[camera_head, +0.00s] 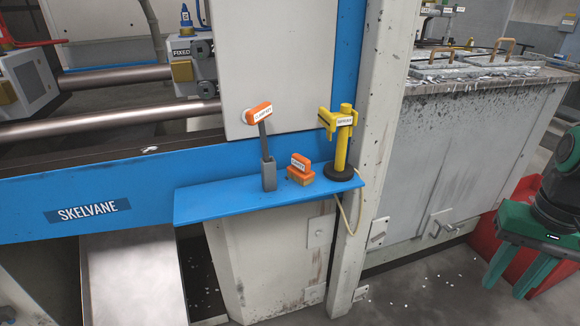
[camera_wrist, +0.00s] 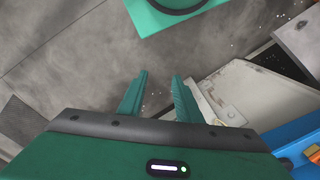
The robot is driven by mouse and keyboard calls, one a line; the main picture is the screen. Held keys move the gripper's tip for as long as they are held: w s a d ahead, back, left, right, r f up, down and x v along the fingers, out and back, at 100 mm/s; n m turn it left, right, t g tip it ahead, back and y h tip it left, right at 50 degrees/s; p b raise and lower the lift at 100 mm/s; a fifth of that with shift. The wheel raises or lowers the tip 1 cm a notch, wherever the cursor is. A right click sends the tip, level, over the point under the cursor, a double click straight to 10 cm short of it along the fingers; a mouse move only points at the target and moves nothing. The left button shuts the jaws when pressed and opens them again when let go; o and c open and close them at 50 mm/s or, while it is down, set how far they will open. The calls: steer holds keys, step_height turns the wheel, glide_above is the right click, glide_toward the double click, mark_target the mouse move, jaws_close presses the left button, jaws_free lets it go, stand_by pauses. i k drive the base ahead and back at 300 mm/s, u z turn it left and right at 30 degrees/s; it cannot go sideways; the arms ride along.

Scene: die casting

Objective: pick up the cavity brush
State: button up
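A small orange block-shaped tool with a tan underside (camera_head: 300,171) rests on the blue shelf (camera_head: 215,203). It looks like the cavity brush, though its label is too small to read surely. It stands between an orange-headed tool with a grey shaft (camera_head: 265,135) on its left and a yellow sprayer (camera_head: 342,140) on its right. My green gripper (camera_head: 505,288) is far to the right of the shelf, pointing down, open and empty. In the wrist view its two fingers (camera_wrist: 158,77) are apart with only floor and machine beyond. Part of an orange item (camera_wrist: 313,154) shows at that view's right edge.
A white post (camera_head: 378,120) stands just right of the shelf, with the sprayer's hose beside it. A grey tank (camera_head: 465,150) fills the right back. A red bin (camera_head: 490,235) is behind my gripper. The machine's white panel (camera_head: 285,65) rises behind the shelf.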

mark_target(300, 172)
steer(key=u, duration=0.45)
steer(key=k, duration=1)
steer(key=u, duration=1)
steer(key=i, duration=1.15)
steer(key=z, duration=0.8)
steer(key=i, duration=0.4)
steer(key=z, duration=0.25)
